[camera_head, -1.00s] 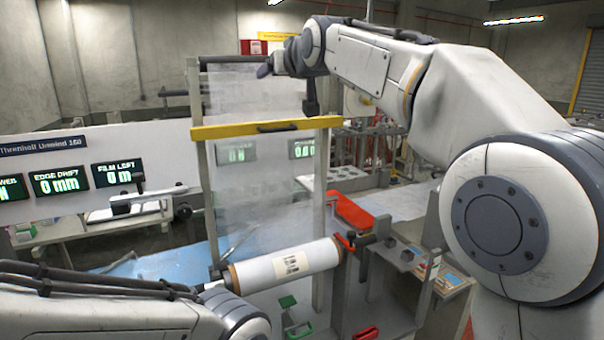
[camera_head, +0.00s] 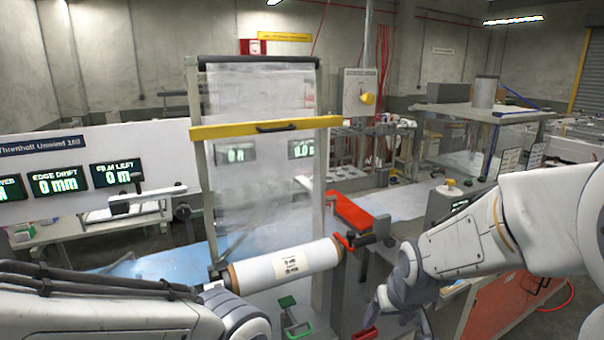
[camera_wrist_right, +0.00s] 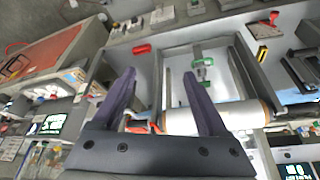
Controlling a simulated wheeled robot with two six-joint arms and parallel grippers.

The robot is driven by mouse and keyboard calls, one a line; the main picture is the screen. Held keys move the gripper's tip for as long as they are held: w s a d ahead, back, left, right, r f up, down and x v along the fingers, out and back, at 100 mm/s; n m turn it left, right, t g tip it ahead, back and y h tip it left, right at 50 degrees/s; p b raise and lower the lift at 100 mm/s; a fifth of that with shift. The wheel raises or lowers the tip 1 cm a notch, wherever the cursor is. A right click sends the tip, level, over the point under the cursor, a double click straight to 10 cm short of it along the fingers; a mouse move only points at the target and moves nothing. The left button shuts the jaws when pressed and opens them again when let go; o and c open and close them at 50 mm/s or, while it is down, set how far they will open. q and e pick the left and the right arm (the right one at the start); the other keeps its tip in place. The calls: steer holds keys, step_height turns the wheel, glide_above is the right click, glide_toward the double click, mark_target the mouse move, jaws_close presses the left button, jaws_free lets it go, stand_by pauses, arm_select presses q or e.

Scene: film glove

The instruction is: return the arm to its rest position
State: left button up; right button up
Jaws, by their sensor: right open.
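My right arm (camera_head: 465,240) reaches in from the right, with its forearm low and its wrist bent downward. My right gripper (camera_wrist_right: 158,76) shows two dark fingers spread apart with nothing held between them. In the head view that gripper hangs beside the right end of the white film roll (camera_head: 290,266), apart from it. My left arm (camera_head: 110,315) lies low along the left edge of the head view; its gripper is out of the picture.
The upright frame (camera_head: 197,160) with clear film and a yellow bar (camera_head: 265,128) stands in the middle. A control box (camera_head: 455,200) and a bench (camera_head: 480,113) stand at right. Green clamps (camera_head: 291,315) lie below the roll.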

steer(key=s+d+f+g, duration=0.2)
steer(key=s+f, duration=0.3)
steer(key=s, duration=0.4)
steer(key=s+a+n+g+b, duration=0.2)
steer(key=s+a+n+b, duration=0.3)
steer(key=s+a, duration=0.8)
steer(key=shift+a+r+n+g+y+b, duration=0.25)
steer(key=shift+a+n+y+b, duration=0.2)
steer(key=shift+n, duration=0.35)
